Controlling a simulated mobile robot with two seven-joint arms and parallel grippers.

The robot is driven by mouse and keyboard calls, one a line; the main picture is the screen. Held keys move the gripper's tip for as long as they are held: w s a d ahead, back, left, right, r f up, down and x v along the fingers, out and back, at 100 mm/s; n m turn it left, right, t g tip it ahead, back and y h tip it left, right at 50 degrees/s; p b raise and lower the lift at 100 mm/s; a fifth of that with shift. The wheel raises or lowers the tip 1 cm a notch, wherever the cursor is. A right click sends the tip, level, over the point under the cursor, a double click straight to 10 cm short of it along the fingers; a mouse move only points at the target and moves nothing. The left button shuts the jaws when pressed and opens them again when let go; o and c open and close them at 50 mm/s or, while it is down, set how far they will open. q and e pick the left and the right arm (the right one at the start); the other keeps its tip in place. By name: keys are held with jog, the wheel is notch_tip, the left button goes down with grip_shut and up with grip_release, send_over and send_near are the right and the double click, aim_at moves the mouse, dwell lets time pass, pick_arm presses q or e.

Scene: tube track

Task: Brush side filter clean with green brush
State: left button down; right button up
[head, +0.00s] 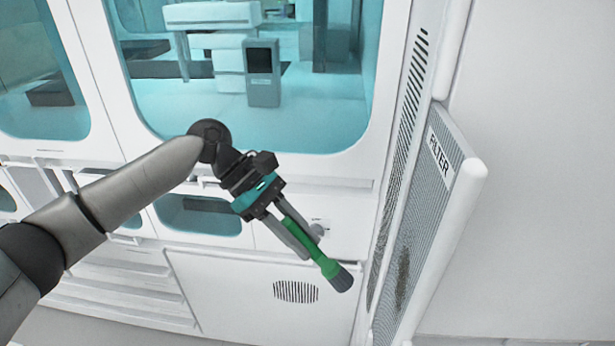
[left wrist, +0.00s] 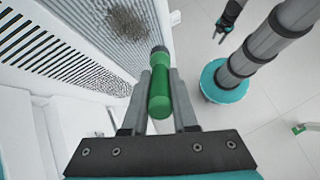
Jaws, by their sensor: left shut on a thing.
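My left gripper (head: 312,246) is shut on the green brush (head: 329,267) in the head view. The brush has a green handle and a dark grey head that points down and right. The side filter (head: 428,215) is a tall mesh panel labelled FILTER on the machine's right side, with a dark dirt patch (head: 403,278) low on it. In the left wrist view the brush (left wrist: 160,95) sits between the fingers, and its head is near the filter (left wrist: 85,15) and its dirt patch (left wrist: 128,25). I cannot tell if they touch. My right gripper (left wrist: 224,27) shows small at the upper right there.
The white machine with teal windows (head: 250,110) fills the left and middle. A slotted vent strip (head: 405,110) runs beside the filter. A white rounded frame edge (head: 460,205) borders the filter.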

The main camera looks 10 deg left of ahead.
pick_arm(q)
jog(key=w+d+r+n+t+h, duration=0.2)
jog(key=w+d+r+n, duration=0.1)
jog(key=d, duration=0.3)
jog(key=shift+w+d+t, duration=0.25)
jog(key=shift+w+t, duration=0.05)
pick_arm(e)
jog(key=shift+r, duration=0.6)
pick_arm(q)
jog(key=shift+d+r+p, duration=0.15)
jog(key=shift+d+p, duration=0.4)
jog(key=shift+p, duration=0.05)
pick_arm(e)
jog(key=shift+r, duration=0.6)
pick_arm(q)
notch_tip(320, 180, up, 2)
jog(key=p, duration=0.4)
jog(key=shift+r+p, duration=0.15)
jog(key=shift+p, duration=0.25)
pick_arm(e)
notch_tip(320, 180, up, 5)
jog(key=shift+f, duration=0.1)
